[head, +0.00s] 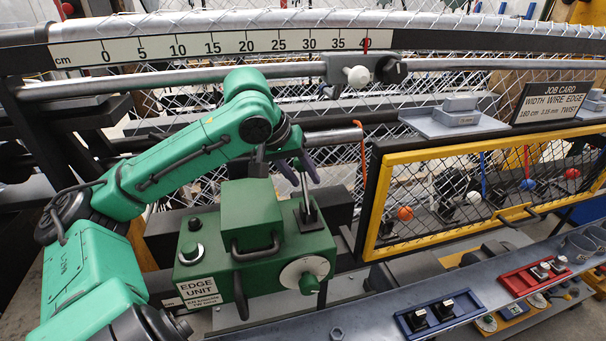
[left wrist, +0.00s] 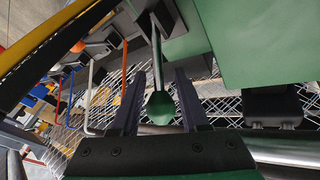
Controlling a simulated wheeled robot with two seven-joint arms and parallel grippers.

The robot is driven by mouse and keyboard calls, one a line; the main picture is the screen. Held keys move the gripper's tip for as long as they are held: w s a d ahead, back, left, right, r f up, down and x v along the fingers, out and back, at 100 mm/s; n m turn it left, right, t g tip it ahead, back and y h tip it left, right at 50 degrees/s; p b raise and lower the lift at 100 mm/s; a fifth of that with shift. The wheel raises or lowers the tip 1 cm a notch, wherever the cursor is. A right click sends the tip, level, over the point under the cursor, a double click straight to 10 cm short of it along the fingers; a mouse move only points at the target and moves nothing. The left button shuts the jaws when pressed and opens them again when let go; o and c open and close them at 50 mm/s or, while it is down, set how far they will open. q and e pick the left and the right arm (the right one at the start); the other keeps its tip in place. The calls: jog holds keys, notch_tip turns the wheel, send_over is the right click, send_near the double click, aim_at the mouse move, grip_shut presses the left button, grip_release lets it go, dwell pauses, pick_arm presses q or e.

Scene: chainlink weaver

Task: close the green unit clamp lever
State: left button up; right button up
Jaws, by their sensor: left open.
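The green edge unit (head: 215,262) stands in the middle of the head view, with a label on its front. Its clamp lever (head: 306,203) is a metal rod rising nearly upright from a black base on the unit's right side. The lever's top is partly hidden by my left gripper (head: 299,172) in the head view. In the left wrist view, the lever's green knob (left wrist: 160,106) sits between the two dark fingers of my left gripper (left wrist: 158,95). My right gripper is out of view.
A black handle (head: 256,249) and a white dial (head: 304,272) are on the unit's front. A yellow-framed mesh guard (head: 376,212) stands to the right. A rail slider (head: 335,68) is above. A grey shelf (head: 372,310) with red and blue switch boxes runs in front.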

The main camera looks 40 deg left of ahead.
pick_arm(q)
jog(key=shift+d+f, duration=0.15)
jog(key=shift+d, duration=0.05)
jog(key=shift+a, duration=0.1)
grip_shut()
